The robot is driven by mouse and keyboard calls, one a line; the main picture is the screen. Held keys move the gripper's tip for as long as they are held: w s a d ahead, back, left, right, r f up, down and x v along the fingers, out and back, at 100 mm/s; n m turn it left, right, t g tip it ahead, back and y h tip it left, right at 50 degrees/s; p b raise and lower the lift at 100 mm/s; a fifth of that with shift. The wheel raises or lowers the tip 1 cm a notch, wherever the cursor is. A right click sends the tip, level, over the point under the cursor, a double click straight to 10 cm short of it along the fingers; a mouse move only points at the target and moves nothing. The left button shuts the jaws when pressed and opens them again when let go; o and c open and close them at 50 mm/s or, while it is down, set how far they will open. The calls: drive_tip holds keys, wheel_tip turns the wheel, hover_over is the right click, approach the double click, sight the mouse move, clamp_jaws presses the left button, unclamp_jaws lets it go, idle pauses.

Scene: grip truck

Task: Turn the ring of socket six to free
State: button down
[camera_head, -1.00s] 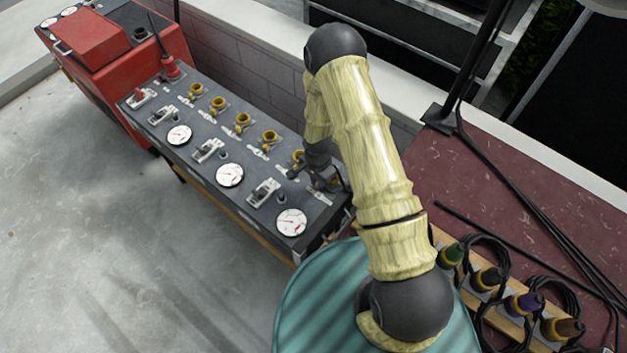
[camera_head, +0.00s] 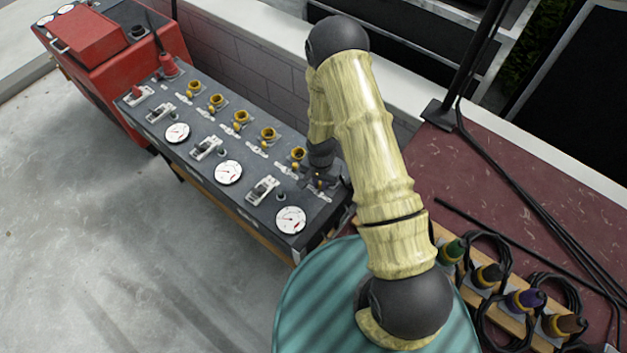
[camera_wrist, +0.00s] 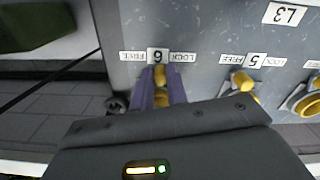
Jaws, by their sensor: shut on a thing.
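The yellow ring of socket six (camera_wrist: 161,101) is partly visible in the wrist view, below the white plate marked 6 (camera_wrist: 158,55). The words FREE and LOCK stand to the left and right of that plate. The ring's yellow lug (camera_wrist: 160,76) points towards the plate, between the two purple fingers of my gripper (camera_wrist: 160,80). The fingers are shut on the lug. In the head view, my gripper (camera_head: 321,182) is down at the right end of the grey panel (camera_head: 268,215) and hides socket six.
Socket five (camera_wrist: 243,84) is close by in the wrist view, its yellow lug near its plate. Several yellow sockets, switches and gauges (camera_head: 228,173) line the panel. A teal round surface (camera_head: 300,310) and a rack of coloured plugs (camera_head: 525,302) are nearer me.

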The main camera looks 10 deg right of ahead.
drive_tip(key=d+n, duration=0.1)
drive_tip(key=n, duration=0.1)
drive_tip(key=d+n, duration=0.1)
drive_tip(key=n, duration=0.1)
drive_tip(key=shift+s+r, duration=0.1)
drive_tip(key=shift+s, duration=0.25)
drive_tip(key=shift+d+n+b, duration=0.25)
drive_tip(key=shift+n+b, duration=0.1)
drive_tip(key=shift+n, duration=0.45)
drive_tip(key=c, duration=1.4)
unclamp_jaws()
drive_tip(key=shift+s, duration=0.2)
wheel_tip(320, 180, up, 17)
drive_tip(key=shift+r, duration=0.2)
